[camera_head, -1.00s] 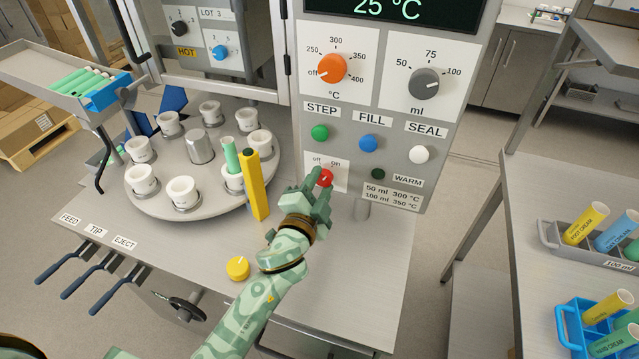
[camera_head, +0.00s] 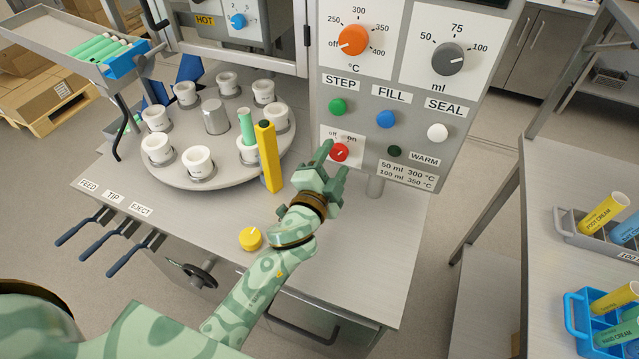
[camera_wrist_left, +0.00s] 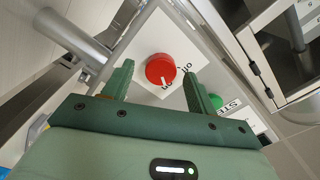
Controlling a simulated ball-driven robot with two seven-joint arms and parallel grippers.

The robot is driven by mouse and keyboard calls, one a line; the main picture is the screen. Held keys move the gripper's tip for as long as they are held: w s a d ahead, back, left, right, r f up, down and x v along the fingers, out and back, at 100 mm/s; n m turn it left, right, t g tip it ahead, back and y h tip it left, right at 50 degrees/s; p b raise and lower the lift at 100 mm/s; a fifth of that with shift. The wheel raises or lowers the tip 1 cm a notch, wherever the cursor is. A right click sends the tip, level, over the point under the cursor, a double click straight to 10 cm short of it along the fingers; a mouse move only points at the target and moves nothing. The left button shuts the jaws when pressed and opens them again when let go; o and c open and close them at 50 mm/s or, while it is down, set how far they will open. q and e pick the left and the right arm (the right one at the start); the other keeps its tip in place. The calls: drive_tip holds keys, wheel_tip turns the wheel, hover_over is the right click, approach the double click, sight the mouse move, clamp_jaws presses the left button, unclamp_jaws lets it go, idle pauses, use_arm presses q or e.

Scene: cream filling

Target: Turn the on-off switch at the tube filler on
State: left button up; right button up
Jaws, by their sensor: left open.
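The on-off switch is a round red knob (camera_head: 339,152) on a white plate marked off and on, low on the tube filler's front panel (camera_head: 357,112). In the left wrist view the red knob (camera_wrist_left: 160,67) shows between my fingers, and its white mark points toward the word "on". In the head view the mark is too small to read surely. My left gripper (camera_head: 335,158) is open, just in front of the knob, with one finger on each side. In the left wrist view a gap shows between the fingers (camera_wrist_left: 158,70) and the knob. My right gripper is not in view.
Green (camera_head: 337,107), blue (camera_head: 386,119) and white (camera_head: 437,132) buttons sit above the switch. A yellow post (camera_head: 268,157) and the round carousel (camera_head: 232,172) are left. The worktop's front right is clear.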

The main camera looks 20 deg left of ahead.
use_arm(q)
drive_tip(key=s+b, duration=0.2)
drive_tip(key=s, duration=1.3)
drive_tip(key=shift+s+a, duration=0.25)
drive_tip(key=shift+a, duration=0.1)
